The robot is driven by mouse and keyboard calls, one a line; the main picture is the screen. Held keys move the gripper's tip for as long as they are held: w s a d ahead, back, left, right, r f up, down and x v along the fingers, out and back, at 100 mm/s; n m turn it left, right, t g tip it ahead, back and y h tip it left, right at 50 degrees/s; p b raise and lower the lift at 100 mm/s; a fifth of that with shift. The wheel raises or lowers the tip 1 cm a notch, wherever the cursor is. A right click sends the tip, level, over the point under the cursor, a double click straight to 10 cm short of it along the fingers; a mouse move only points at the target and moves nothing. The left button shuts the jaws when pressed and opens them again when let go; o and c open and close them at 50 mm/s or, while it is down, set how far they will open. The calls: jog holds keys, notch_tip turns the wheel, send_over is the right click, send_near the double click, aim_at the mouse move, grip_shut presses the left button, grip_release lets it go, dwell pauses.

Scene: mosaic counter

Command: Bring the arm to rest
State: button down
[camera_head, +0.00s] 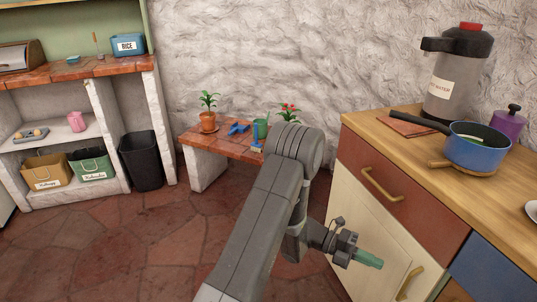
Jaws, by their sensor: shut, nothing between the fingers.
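My arm reaches up from the bottom centre and bends down at its elbow. My gripper (368,259) is at its end, low in front of the cream cabinet door (365,225). Its green fingers are shut together with nothing seen between them, and they point to the right. The gripper appears apart from the door, but the exact gap cannot be told.
A wooden counter (400,158) at right bears a blue pan (474,152), a water dispenser (457,80) and a purple canister (508,125). A low tiled bench (224,148) with plants stands behind my arm. A black bin (141,160) stands left. Floor (130,240) is clear at left.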

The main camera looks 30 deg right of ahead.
aim_at(419, 270)
jog(key=shift+s+d+b, duration=0.7)
jog(key=shift+s+d, duration=1.4)
jog(key=shift+s, duration=0.25)
jog(key=shift+s+d+b, duration=0.65)
jog(key=shift+s+d, duration=1.4)
jog(key=shift+s, duration=0.25)
